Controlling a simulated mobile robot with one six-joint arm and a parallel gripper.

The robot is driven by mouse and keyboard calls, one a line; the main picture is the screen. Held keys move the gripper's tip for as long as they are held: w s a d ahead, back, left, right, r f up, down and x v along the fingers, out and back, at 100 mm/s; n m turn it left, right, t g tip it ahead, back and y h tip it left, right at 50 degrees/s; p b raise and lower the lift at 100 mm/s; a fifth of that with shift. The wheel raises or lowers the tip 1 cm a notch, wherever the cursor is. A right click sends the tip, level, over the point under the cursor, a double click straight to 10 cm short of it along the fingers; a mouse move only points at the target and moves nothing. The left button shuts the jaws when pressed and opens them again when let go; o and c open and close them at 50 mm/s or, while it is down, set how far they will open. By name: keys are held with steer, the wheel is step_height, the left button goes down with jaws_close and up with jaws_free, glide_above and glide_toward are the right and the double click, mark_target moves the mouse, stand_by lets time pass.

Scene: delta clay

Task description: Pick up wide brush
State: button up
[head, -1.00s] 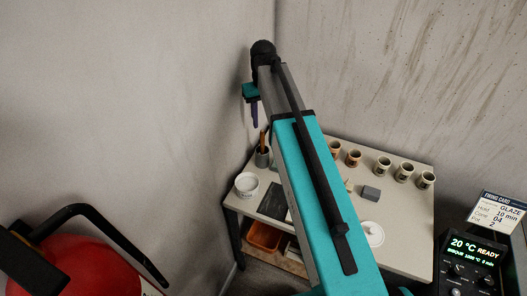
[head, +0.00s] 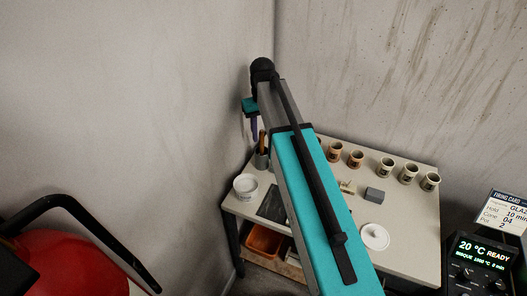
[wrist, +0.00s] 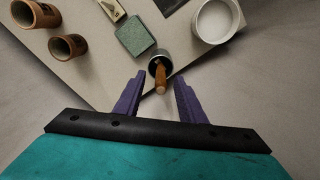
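The wide brush stands handle-up in a small grey cup (head: 261,161) at the table's back left corner. Its orange-brown handle (head: 262,138) sticks out of the cup; its bristles are hidden. In the wrist view the brush handle (wrist: 160,80) shows between the two purple fingers, with the cup (wrist: 164,58) just beyond. My gripper (head: 254,135) is above and beside the handle in the head view, fingers pointing down. In the wrist view my gripper (wrist: 160,77) is open, with a gap on both sides of the handle and nothing held.
A white tub (head: 246,188) stands close to the cup. The wall (head: 200,120) is close on the left.

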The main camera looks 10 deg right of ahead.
steer(key=b, duration=0.4)
glide_above(262, 155)
steer(key=shift+w+f, duration=0.15)
steer(key=shift+f, duration=1.15)
steer(key=shift+w+f, duration=0.15)
steer(key=shift+f, duration=1.15)
jaws_close()
